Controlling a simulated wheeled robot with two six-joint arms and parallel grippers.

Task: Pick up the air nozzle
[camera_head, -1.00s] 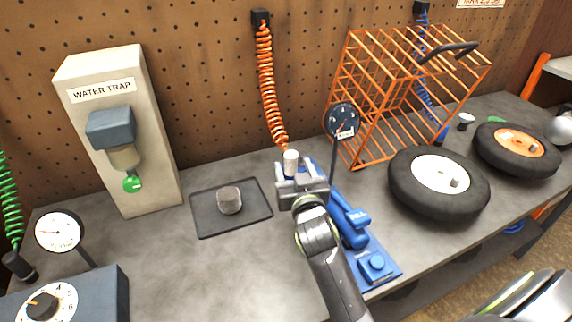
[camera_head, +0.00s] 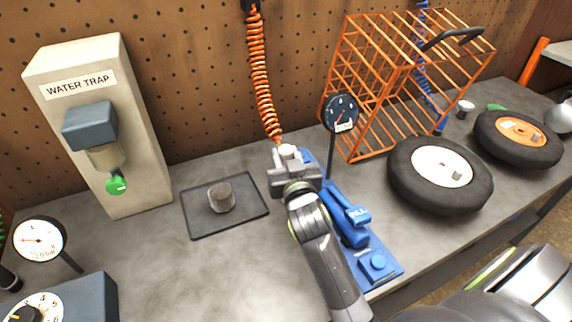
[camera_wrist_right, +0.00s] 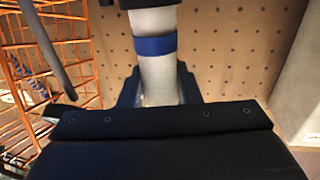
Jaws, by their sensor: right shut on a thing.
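The air nozzle (camera_head: 288,151) is a pale cylinder at the lower end of the orange coiled hose (camera_head: 262,85). My right gripper (camera_head: 288,167) is shut around it beside the blue fill stand. In the right wrist view the nozzle (camera_wrist_right: 159,75) is upright between the dark fingers, white with a blue band, and its top is cut off by the frame. The gripper hides its lower part in the head view, so I cannot tell if it touches anything below. My left gripper is not in view.
A dark gauge (camera_head: 341,113) on a thin post and the blue fill stand (camera_head: 373,262) are close right of my right arm. An orange cage (camera_head: 385,85) and two tyres are farther right. A black tray (camera_head: 192,226) and the water trap (camera_head: 145,150) are left.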

